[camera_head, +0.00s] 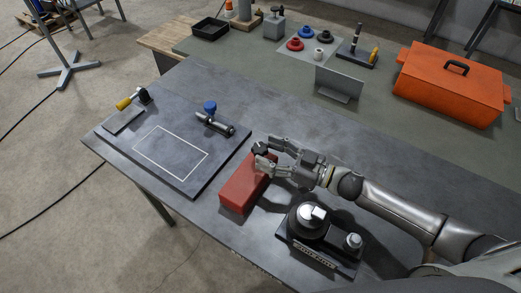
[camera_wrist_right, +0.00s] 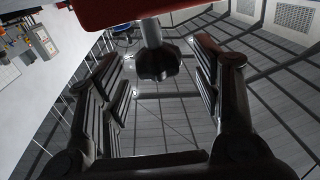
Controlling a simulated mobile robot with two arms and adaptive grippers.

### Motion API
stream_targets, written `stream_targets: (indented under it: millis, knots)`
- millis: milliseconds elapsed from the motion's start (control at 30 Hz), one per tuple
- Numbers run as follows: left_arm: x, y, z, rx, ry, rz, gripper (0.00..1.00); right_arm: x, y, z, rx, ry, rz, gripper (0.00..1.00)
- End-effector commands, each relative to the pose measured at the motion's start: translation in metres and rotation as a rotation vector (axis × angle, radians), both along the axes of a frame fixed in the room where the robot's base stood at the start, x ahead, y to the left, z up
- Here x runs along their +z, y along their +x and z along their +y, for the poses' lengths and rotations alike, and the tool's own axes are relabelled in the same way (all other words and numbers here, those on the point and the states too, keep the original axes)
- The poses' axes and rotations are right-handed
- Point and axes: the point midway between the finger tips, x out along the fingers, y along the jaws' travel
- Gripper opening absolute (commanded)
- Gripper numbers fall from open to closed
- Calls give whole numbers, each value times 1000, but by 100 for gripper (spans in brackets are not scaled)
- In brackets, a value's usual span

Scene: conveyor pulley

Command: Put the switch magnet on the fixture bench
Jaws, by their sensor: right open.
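The switch magnet looks to be the red block (camera_head: 240,196) with a black knob (camera_head: 259,147) on a stem; it lies on the grey table right of the marked plate. In the right wrist view its red body (camera_wrist_right: 130,10) is at the top edge, with the knob (camera_wrist_right: 157,64) below it. My right gripper (camera_head: 266,152) is open, its fingers on either side of the knob with gaps visible in the wrist view. The fixture bench seems to be the dark plate (camera_head: 125,145) with a white rectangle outline, which is empty. My left gripper is not in view.
The plate carries a yellow-handled clamp (camera_head: 130,99) and a blue-knobbed part (camera_head: 210,108). A black device with a round top (camera_head: 306,215) stands near my right arm. An orange toolbox (camera_head: 452,85), an upright metal plate (camera_head: 339,83) and small parts stand at the back.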

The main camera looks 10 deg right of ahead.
Motion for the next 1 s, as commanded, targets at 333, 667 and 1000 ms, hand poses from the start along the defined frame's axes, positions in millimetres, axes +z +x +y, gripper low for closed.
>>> stream_targets:
  millis: [333,667,1000]
  knots:
    - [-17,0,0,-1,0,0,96,-3,-43,-51,0,-2,2,59]
    - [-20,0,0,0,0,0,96,0,-55,-66,0,-1,-1,59]
    - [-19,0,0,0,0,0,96,0,-55,-67,0,0,-1,59]
